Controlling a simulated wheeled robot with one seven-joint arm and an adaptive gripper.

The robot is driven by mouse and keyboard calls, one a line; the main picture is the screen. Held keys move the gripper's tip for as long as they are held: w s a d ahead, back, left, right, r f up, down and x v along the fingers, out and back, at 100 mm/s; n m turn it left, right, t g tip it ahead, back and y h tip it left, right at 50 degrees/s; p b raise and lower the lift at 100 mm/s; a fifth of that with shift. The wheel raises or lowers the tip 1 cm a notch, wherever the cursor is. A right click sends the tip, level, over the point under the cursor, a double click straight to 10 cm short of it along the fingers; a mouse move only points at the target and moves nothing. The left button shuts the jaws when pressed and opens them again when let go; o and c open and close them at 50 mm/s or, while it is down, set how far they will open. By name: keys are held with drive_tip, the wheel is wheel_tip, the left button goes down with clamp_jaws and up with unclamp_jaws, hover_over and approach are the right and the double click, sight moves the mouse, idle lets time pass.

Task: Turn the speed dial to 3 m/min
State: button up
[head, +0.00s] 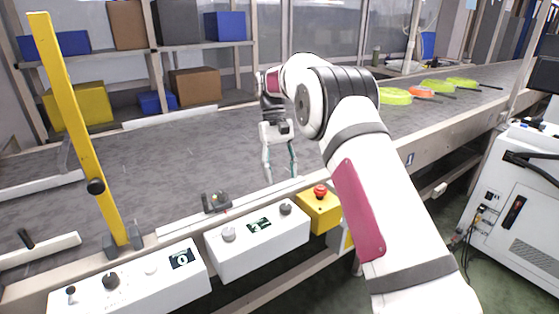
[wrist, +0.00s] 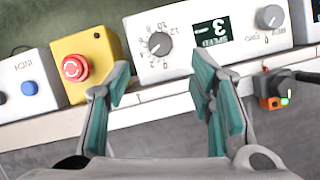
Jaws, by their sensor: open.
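The speed dial (wrist: 158,43) is a grey knob inside a printed number scale on a white control box. In the wrist view, its pointer mark faces lower left. The upside-down display (wrist: 211,31) beside it shows what looks like a 3 over the word SPEED. In the head view, the dial (head: 285,209) is at the box's right end and the display (head: 258,225) is too small to read surely. My gripper (wrist: 160,72) is open and empty, its teal fingers spread. In the head view, my gripper (head: 280,178) hangs behind the box, apart from the dial.
A yellow box with a red emergency stop (head: 320,190) stands right beside the control box. A second knob (head: 228,233) is at its left end. A small sensor (head: 216,202) sits on the rail behind. The grey belt (head: 190,150) carries green and orange pans (head: 397,96) at the right.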

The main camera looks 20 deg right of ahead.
drive_tip(key=v, duration=0.3)
drive_tip(key=shift+w+r, duration=0.15)
drive_tip(key=shift+r, duration=0.1)
